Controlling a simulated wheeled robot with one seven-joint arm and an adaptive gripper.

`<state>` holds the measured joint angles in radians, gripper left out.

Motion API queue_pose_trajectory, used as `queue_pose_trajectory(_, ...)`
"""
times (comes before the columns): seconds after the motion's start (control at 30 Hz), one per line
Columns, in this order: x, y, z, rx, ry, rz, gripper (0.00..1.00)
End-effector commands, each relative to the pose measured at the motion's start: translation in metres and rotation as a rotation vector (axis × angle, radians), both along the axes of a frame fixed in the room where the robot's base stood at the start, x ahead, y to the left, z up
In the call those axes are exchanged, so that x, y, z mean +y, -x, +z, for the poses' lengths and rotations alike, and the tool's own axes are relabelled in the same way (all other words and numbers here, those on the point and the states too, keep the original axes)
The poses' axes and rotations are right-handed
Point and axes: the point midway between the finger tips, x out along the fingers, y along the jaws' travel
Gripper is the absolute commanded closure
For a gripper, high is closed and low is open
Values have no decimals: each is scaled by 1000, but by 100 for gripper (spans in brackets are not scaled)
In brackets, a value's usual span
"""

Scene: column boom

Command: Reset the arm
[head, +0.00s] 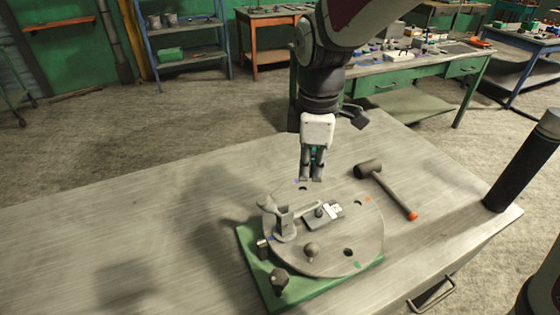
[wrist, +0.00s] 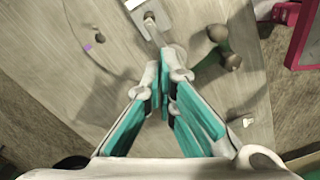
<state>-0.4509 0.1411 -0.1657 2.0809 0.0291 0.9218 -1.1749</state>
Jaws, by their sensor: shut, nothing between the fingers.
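My gripper (head: 311,178) is shut and empty, pointing down above the far part of a round grey plate (head: 345,255). In the wrist view its fingertips (wrist: 166,72) meet, with teal pads along the fingers. The plate lies on a green base (head: 252,268) on the table. On the plate are a clamp-like grey piece (head: 284,224) with a lever, a small block with a light top (head: 324,215), and a round knob (head: 311,250). I cannot tell from the head view how high the fingertips are above the plate.
A hammer (head: 388,190) with an orange handle end lies right of the plate on the metal table (head: 120,235). A dark knob (head: 278,280) sits at the base's front left corner. A black post (head: 525,160) stands at the right. The table's left side is clear.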

Motion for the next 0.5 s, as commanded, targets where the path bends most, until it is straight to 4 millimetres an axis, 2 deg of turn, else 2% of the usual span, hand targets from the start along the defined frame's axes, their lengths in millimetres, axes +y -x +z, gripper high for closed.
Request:
queue_pose_trajectory(0.37,-1,1,1,-3,-2,-10,100)
queue_pose_trajectory(0.5,-12,8,16,-31,-20,-103,100)
